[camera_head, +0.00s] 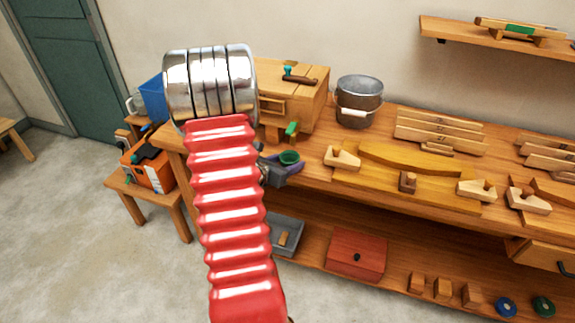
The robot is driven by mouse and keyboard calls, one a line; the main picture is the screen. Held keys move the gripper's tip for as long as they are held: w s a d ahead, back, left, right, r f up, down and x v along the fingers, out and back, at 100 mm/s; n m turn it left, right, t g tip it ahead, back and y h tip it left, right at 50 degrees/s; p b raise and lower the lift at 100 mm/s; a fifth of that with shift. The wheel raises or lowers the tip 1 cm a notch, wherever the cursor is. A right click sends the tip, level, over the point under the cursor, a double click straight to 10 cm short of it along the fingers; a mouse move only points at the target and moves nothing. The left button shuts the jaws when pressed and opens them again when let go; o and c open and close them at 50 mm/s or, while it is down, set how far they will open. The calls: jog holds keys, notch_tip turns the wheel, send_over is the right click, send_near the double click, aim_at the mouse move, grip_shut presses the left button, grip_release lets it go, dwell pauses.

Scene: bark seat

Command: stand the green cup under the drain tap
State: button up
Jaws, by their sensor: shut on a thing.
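The green cup (289,157) shows at the left part of the workbench, upright as far as I can see. My gripper (282,170) is shut on it from the near side, and my red ribbed arm hides part of the gripper. The drain tap, with a green handle (292,129), sticks out low on the front of a wooden box (318,82). The cup appears just below and in front of the tap in the picture. I cannot tell whether it is directly under the outlet or whether its base touches the bench.
A metal bucket (358,102) stands right of the box. Wooden blocks and a curved strip (415,162) lie to the right on the bench (310,180). A stool with an orange toolbox (146,170) stands left. A grey tray (286,234) and red box (356,255) are below.

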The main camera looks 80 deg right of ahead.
aim_at(291, 157)
jog(key=shift+s+d, duration=0.15)
jog(key=shift+d, duration=1.7)
jog(key=shift+f, duration=0.2)
jog(key=o, duration=1.1)
jog(key=shift+o, duration=0.2)
jog(key=v, duration=1.3)
jog(key=shift+a, duration=0.4)
